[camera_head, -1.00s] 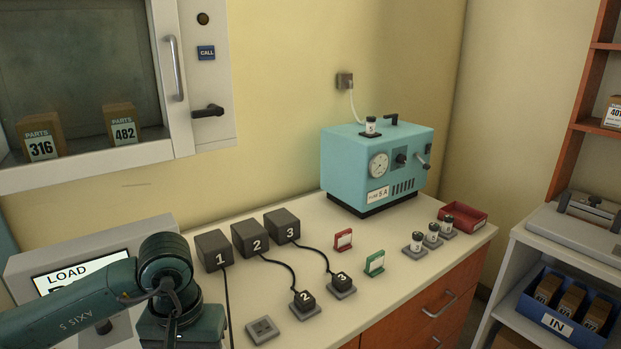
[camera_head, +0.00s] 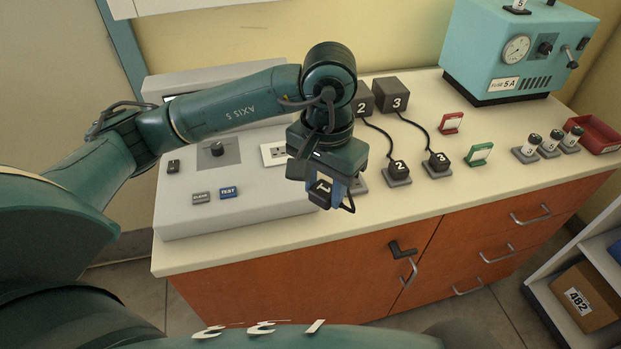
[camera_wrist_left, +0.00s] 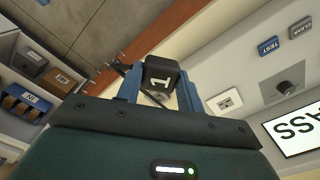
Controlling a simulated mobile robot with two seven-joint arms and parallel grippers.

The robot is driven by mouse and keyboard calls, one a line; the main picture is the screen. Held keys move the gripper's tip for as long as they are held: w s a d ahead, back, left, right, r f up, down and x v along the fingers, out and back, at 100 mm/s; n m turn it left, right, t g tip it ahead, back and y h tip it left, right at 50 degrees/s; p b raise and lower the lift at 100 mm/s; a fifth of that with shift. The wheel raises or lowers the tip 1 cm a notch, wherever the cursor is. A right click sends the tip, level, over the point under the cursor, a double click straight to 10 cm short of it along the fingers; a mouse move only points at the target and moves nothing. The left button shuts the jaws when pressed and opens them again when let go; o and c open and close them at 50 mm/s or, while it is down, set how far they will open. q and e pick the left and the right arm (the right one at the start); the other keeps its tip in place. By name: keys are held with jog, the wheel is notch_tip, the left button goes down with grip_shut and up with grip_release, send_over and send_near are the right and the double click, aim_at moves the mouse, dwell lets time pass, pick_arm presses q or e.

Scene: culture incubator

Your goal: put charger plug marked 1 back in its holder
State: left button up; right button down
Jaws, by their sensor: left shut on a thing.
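The black charger plug marked 1 (camera_head: 323,192) is held in my left gripper (camera_head: 330,190), above the front part of the counter. The left wrist view shows the plug (camera_wrist_left: 161,76) between the two blue fingers, with its 1 facing the camera. The grey holder of plug 1 (camera_head: 357,184) is partly hidden behind the gripper. Plugs 2 (camera_head: 399,167) and 3 (camera_head: 439,160) sit in their own grey holders to the right. The charger box marked 1 is hidden behind my arm. My right gripper is not in view.
A grey console with a TEST button (camera_head: 229,192) stands to the left, with a socket (camera_head: 274,154) near its right side. Cords run from boxes 2 (camera_head: 362,100) and 3 (camera_head: 391,94). Red (camera_head: 451,122) and green (camera_head: 479,154) card stands and the teal machine (camera_head: 512,50) are to the right.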

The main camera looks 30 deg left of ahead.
pick_arm(q)
jog(key=d+r+m, duration=0.5)
jog(key=d+r, duration=0.1)
jog(key=d, duration=0.3)
jog(key=shift+w+d+r+m, duration=0.15)
jog(key=shift+d+r+m, duration=0.15)
jog(key=shift+m, duration=0.1)
jog(key=w+d+f+m, duration=0.3)
jog(key=d+f+m, duration=0.1)
jog(key=shift+w+f+m, duration=0.3)
jog(key=shift+w+f, duration=0.05)
jog(key=s+a+r+n, duration=0.5)
jog(key=a+r+n, duration=0.3)
jog(key=r, duration=0.1)
jog(key=shift+s+a+r, duration=0.15)
jog(key=shift+s+r, duration=0.1)
jog(key=shift+s, duration=0.05)
jog(key=w+d+n, duration=0.4)
jog(key=w+d, duration=0.3)
jog(key=d, duration=0.3)
jog(key=shift+w+d+n, duration=0.15)
jog(key=shift+w+n, duration=0.15)
